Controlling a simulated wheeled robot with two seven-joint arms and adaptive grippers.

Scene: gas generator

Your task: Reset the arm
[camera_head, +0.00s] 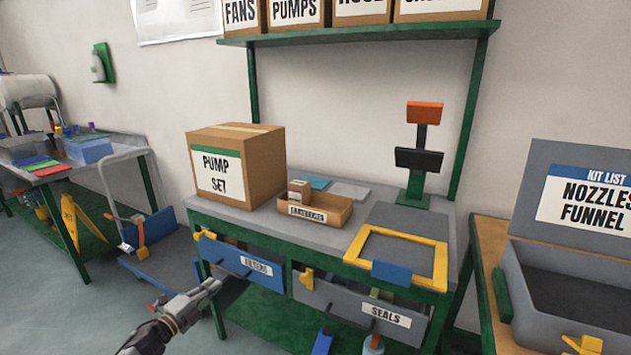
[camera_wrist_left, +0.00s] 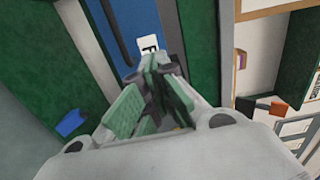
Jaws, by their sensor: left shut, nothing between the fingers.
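My left gripper (camera_head: 208,287) comes in from the bottom left in the head view, in front of the grey workbench (camera_head: 232,213) and below its blue drawer front labelled FILTERS (camera_head: 235,262). It is shut and holds nothing. In the left wrist view the gripper's fingers (camera_wrist_left: 150,62) meet at their tips in front of a blue surface. My right gripper is not in view.
The bench carries a PUMP SET box (camera_head: 262,170), a small cardboard tray (camera_head: 325,214) and a yellow frame (camera_head: 440,268). A SEALS drawer (camera_head: 345,303) is at the front. A grey NOZZLES FUNNEL case (camera_head: 570,270) stands open at right. Floor is clear at lower left.

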